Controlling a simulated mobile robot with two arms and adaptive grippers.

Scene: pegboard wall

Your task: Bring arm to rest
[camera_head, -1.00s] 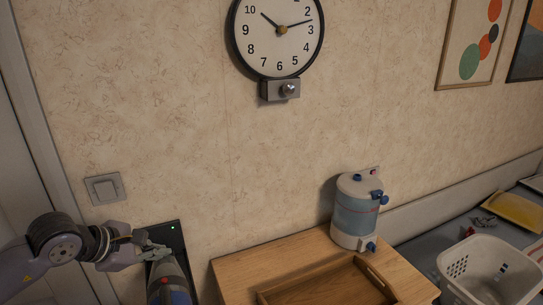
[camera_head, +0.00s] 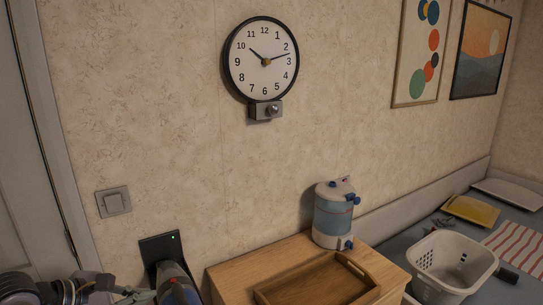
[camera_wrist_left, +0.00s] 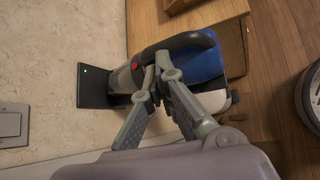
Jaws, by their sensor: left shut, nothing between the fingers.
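My left gripper (camera_head: 134,295) comes in at the bottom left of the head view, in front of the wall and beside a handheld vacuum (camera_head: 174,284). It also shows in the left wrist view (camera_wrist_left: 154,85), shut with nothing held. There its fingers overlap the picture of the vacuum (camera_wrist_left: 205,62), which has a grey body, a blue part and a red button; I cannot tell whether they touch it. The vacuum sits at a black wall dock (camera_head: 160,247) with a green light. My right gripper is not in view.
A wooden cabinet (camera_head: 232,280) with a wooden tray (camera_head: 345,284) and a drink dispenser (camera_head: 333,222) stands right of the vacuum. A white basket (camera_head: 450,268) is farther right. A light switch (camera_head: 114,202) and a clock (camera_head: 262,61) are on the wall.

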